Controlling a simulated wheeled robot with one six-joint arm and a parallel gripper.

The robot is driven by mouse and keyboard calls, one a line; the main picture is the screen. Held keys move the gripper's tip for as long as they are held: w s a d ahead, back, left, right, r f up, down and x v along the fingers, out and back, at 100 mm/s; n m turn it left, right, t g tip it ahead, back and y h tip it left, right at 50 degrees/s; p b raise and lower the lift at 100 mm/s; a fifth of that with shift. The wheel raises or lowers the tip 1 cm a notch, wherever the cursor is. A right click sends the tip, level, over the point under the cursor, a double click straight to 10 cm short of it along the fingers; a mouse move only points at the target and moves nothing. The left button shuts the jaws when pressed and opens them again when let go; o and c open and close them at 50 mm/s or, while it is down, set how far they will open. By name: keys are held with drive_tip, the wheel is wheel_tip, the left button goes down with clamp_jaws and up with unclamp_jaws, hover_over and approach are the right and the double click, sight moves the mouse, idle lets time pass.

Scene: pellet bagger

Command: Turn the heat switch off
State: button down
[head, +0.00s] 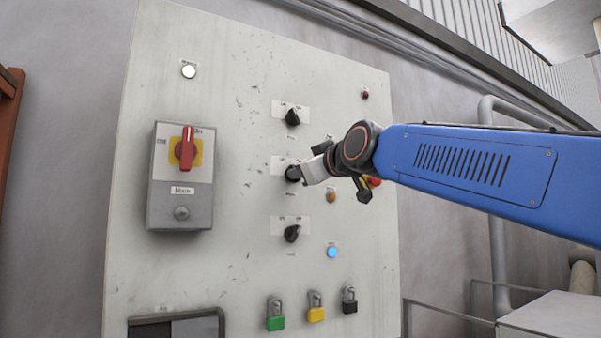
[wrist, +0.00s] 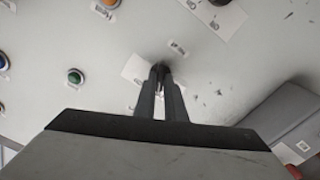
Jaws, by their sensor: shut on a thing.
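My gripper (head: 302,174) is at the middle of three black rotary switches on the pale control panel (head: 235,60). Its fingers are shut on the middle knob (head: 291,173), which is partly hidden by them. In the wrist view, my gripper (wrist: 161,75) closes around the dark knob (wrist: 160,66) over its white label plate (wrist: 138,72). The label text is too small to read, so I cannot tell which switch is the heat switch. The upper knob (head: 292,117) and lower knob (head: 291,233) are free.
A grey box with a red main switch (head: 185,149) stands out at the left. Green (head: 276,322), yellow (head: 316,314) and black (head: 349,306) padlocks hang below. A lit blue button (head: 332,252) and an orange lamp (head: 331,196) are right of the knobs.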

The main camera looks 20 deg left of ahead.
drive_tip(key=shift+n, duration=0.5)
drive_tip(key=c, duration=1.8)
unclamp_jaws()
drive_tip(key=shift+s+d, duration=0.1)
drive_tip(key=v, duration=1.7)
drive_tip(key=shift+s, duration=0.15)
